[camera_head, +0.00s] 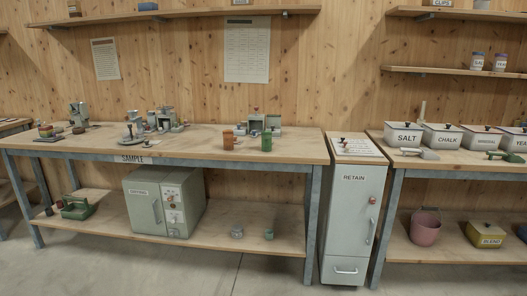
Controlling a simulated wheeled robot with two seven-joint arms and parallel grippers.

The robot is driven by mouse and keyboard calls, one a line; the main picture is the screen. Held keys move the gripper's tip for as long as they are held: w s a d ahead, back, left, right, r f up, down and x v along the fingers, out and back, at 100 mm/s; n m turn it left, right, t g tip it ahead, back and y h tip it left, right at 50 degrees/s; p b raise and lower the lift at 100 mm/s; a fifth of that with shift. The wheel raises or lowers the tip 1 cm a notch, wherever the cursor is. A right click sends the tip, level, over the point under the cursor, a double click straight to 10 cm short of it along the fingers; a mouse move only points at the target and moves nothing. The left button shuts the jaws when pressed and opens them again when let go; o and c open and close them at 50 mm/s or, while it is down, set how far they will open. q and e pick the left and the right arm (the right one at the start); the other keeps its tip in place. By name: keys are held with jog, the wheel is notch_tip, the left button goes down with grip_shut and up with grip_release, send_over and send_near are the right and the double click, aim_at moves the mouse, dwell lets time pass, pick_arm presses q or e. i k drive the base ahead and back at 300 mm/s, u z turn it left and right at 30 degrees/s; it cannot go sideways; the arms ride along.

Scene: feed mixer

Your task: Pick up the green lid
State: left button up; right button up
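I cannot single out a separate green lid at this size. A small green container (266,142) stands upright near the front edge of the long bench, and its top may be a lid. An orange-brown container (228,140) stands just left of it, apart from it. A green scoop-like item (505,156) lies in front of the tubs on the right bench. A green device (77,207) sits on the lower shelf at left. Neither of my grippers is in view.
The long wooden bench (190,149) carries several small grey devices along its back. A grey RETAIN cabinet (352,222) stands between the benches. White tubs such as SALT (404,137) line the right bench. Open concrete floor (190,272) lies in front.

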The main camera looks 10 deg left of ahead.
aim_at(266, 136)
jog(key=u, duration=0.7)
jog(key=i, duration=0.8)
jog(key=u, duration=0.5)
jog(key=i, duration=1.1)
jog(key=z, duration=1.15)
jog(key=i, duration=0.8)
jog(key=z, duration=0.9)
